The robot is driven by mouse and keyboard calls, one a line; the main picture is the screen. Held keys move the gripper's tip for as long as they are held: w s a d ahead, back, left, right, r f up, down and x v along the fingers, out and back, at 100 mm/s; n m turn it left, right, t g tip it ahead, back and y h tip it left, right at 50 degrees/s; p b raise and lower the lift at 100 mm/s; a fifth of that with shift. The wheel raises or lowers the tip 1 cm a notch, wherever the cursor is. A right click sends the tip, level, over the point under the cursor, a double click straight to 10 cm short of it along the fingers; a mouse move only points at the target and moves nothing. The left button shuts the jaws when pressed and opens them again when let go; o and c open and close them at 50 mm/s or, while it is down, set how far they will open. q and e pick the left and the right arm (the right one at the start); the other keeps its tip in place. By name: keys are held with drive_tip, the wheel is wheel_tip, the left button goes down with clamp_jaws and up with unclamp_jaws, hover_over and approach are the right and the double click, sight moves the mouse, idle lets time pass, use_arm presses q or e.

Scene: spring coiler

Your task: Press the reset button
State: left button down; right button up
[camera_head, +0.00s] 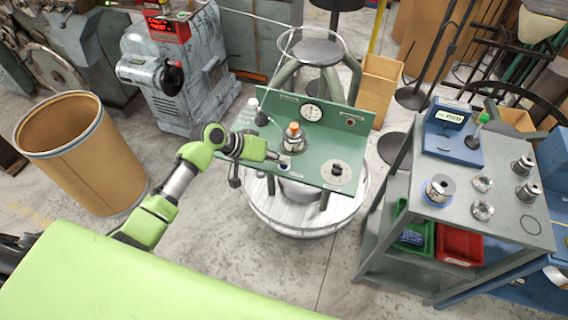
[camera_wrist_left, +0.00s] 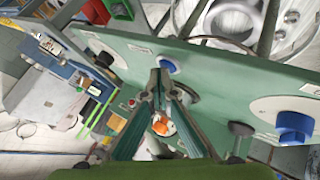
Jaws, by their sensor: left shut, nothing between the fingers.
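A green panel (camera_head: 315,150) stands above a round white base. A small blue button (camera_head: 284,166) sits near its front edge; it also shows in the left wrist view (camera_wrist_left: 168,65). A second, larger blue knob (camera_wrist_left: 293,125) is at the right of the left wrist view. The labels are too small to read, so I cannot tell which is the reset button. My left gripper (camera_head: 280,157) is shut and empty, its tips beside the small blue button; in the left wrist view the closed tips (camera_wrist_left: 160,76) are just below it. Contact cannot be told. My right gripper is not in view.
An orange-topped spindle (camera_head: 294,138), a gauge (camera_head: 312,112) and a dark knob on a disc (camera_head: 337,169) are on the panel. A grey cart (camera_head: 475,228) with metal parts stands at the right. A brown bin (camera_head: 80,150) stands left. Floor in front is clear.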

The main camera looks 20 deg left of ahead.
sight(282, 166)
use_arm(q)
drive_tip(key=shift+r+p, duration=0.7)
drive_tip(key=shift+r, duration=0.05)
drive_tip(key=shift+r, duration=0.1)
wheel_tip(282, 166, up, 5)
drive_tip(key=p, duration=0.4)
drive_tip(key=shift+p, duration=0.4)
drive_tip(key=shift+s, duration=0.1)
